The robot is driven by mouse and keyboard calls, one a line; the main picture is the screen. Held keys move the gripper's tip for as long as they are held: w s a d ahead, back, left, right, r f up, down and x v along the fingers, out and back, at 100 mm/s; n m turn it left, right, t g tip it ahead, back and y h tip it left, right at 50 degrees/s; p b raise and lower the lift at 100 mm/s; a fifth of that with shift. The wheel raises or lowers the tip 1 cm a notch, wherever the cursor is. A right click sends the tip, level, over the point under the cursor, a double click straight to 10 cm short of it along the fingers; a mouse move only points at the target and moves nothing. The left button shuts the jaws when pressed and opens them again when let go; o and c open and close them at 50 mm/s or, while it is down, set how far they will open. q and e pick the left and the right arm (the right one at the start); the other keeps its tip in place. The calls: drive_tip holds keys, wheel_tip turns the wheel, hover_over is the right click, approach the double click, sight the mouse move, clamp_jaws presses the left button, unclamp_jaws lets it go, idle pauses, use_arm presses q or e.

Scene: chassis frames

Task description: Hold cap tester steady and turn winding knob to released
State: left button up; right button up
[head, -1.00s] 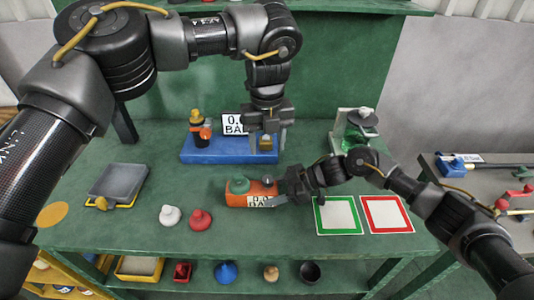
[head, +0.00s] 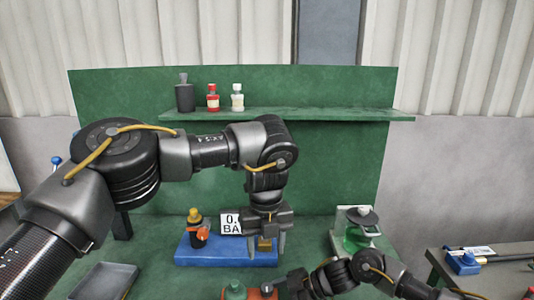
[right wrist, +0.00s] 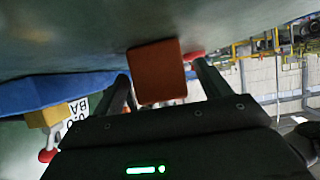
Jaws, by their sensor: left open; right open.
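A blue base (head: 225,253) stands on the green bench in the head view, with a black and orange canister with a yellow top (head: 197,228) and a white gauge sign (head: 231,223). My left gripper (head: 267,244) points down, open, its fingers astride a small yellow block on this base; contact is unclear. An orange body with a green knob (head: 236,290) is cut by the bottom edge. My right gripper (head: 284,290) is beside it. In the right wrist view, an orange-red block (right wrist: 157,72) lies between its open fingers. I cannot tell which unit is the cap tester.
A green device with a dark disc top (head: 361,230) stands at the right of the bench. A grey tray (head: 105,281) lies at left. A shelf (head: 290,115) behind holds several bottles. A side table (head: 485,262) stands at far right.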

drive_tip(key=v, duration=1.1)
drive_tip(key=shift+d+r, duration=0.15)
drive_tip(key=shift+d, duration=0.1)
